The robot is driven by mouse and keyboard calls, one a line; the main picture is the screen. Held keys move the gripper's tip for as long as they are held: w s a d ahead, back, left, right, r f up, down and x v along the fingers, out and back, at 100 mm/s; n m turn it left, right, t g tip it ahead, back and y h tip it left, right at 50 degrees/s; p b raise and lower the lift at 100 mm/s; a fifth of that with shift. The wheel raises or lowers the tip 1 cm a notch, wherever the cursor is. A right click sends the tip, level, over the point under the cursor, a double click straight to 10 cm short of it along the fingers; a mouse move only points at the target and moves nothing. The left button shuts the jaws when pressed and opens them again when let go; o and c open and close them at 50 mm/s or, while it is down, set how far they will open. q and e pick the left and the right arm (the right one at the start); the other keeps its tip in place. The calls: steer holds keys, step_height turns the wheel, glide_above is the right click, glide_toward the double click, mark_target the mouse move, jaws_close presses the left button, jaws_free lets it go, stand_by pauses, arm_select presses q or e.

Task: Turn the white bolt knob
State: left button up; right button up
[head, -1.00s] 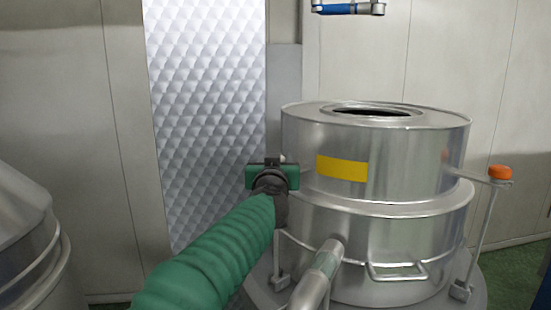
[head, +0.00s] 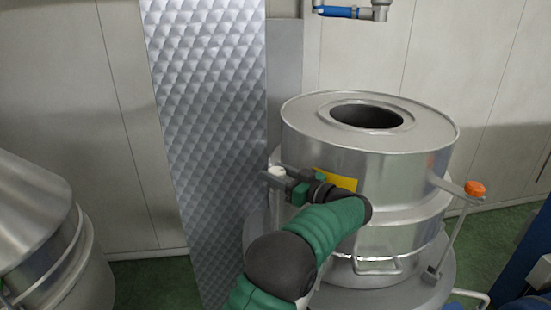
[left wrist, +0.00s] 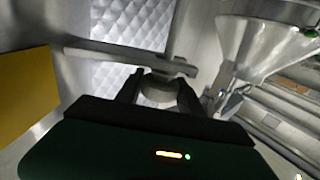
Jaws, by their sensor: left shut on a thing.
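The white bolt knob (head: 277,171) sits at the end of a metal arm on the left side of a shiny steel drum (head: 330,150). My left gripper (head: 284,178) reaches it from the right, across the front of the drum. In the left wrist view the knob (left wrist: 158,92) is between the two dark fingers of my left gripper (left wrist: 160,88), which are shut on it. The fingers hide the knob's sides. A metal bar (left wrist: 120,57) runs just beyond it. My right gripper is not in view.
An orange knob (head: 475,189) stands on a similar bolt at the drum's right. The drum top has a round opening (head: 367,115). A yellow label (head: 338,180) is partly behind my arm. A quilted metal panel (head: 208,110) stands behind; another steel vessel (head: 35,220) is at left.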

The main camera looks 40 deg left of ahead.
arm_select(q)
steer(key=shift+d+f+n+g+p, duration=0.15)
steer(key=shift+n+g+p, duration=0.35)
steer(key=shift+g+p, duration=0.25)
steer(key=shift+f+n+g+p, duration=0.2)
steer(key=shift+n+g+p, duration=0.25)
steer(key=shift+g, duration=0.4)
steer(key=shift+f+h, duration=0.1)
steer(key=shift+h, duration=0.2)
steer(key=o, duration=1.4)
steer(key=shift+w, duration=0.2)
